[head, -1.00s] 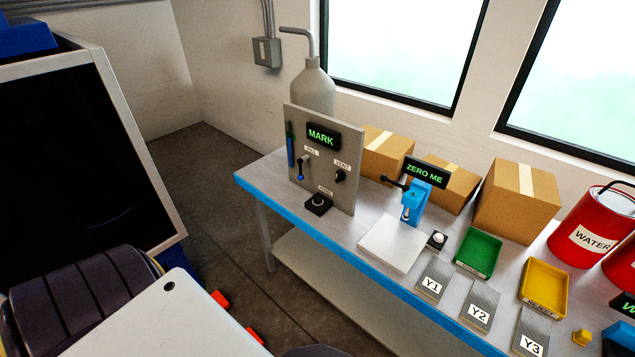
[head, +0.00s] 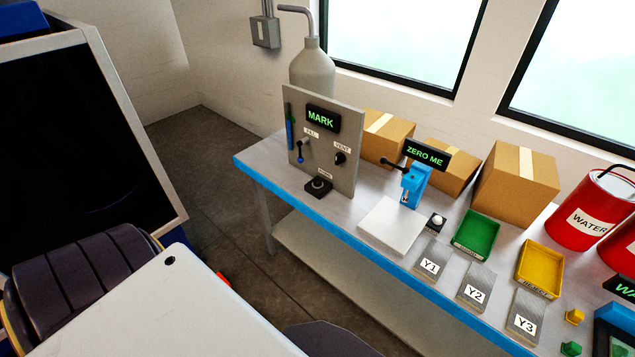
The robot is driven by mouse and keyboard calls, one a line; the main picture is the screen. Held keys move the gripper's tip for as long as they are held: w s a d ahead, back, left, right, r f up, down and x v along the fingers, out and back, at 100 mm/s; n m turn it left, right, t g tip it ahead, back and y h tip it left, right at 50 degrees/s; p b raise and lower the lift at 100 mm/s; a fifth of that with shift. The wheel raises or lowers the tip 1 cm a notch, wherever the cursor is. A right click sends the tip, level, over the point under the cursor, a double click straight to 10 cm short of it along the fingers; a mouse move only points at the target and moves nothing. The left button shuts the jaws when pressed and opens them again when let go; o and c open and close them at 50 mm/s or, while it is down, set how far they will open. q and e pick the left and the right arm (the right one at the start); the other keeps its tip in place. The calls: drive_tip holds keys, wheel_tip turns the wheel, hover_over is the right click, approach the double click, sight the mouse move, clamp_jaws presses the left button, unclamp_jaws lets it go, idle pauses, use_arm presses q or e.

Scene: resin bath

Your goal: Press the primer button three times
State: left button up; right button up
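A small black box with a round button (head: 318,186) sits on the bench at the foot of the grey upright panel (head: 346,185). The label above it is too small to read surely; it is the likeliest primer button. The panel has a display reading MARK (head: 321,118), a lever (head: 301,150) under a small label and a black knob (head: 339,158) labelled VENT. A second small box with a white round button (head: 437,223) stands beside the white plate (head: 392,227). Neither of my grippers shows in the head view, and nothing touches the buttons.
The blue-edged bench (head: 296,193) also holds a ZERO ME display (head: 427,154), a green tray (head: 477,235), a yellow tray (head: 540,270), plates Y1 to Y3, cardboard boxes (head: 516,187) and red WATER cans (head: 590,218). A dark screen (head: 75,150) stands at left.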

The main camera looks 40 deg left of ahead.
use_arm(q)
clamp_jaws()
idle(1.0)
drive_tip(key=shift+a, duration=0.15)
